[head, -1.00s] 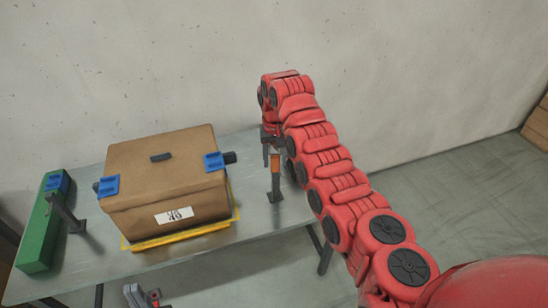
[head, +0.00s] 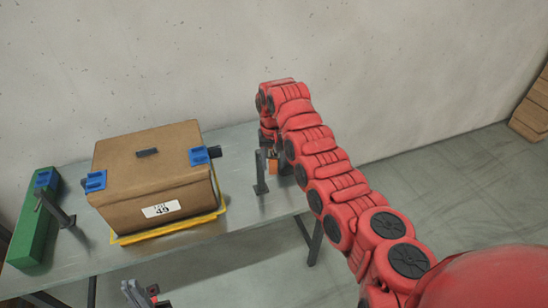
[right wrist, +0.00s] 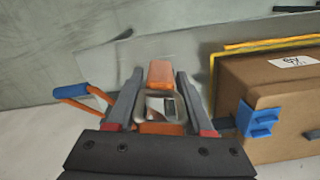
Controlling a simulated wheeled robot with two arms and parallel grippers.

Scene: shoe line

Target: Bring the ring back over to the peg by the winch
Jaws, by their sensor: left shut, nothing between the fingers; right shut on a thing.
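My right gripper (right wrist: 160,92) is shut on an orange and grey piece with an opening in its middle, which I take for the ring (right wrist: 160,73). In the head view it is an orange patch (head: 272,167) below my right arm, largely hidden. An orange crank with a blue handle (right wrist: 69,91), perhaps the winch's, shows in the right wrist view. Another grey peg (head: 62,213) leans by the green block. My left gripper (head: 138,292) is shut and empty at the table's front edge.
A cardboard box (head: 155,180) with blue clips and a label sits on a yellow tray (head: 170,231) mid-table. A long green block (head: 35,228) lies at the left end. The table (head: 235,215) is clear between tray and right peg.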

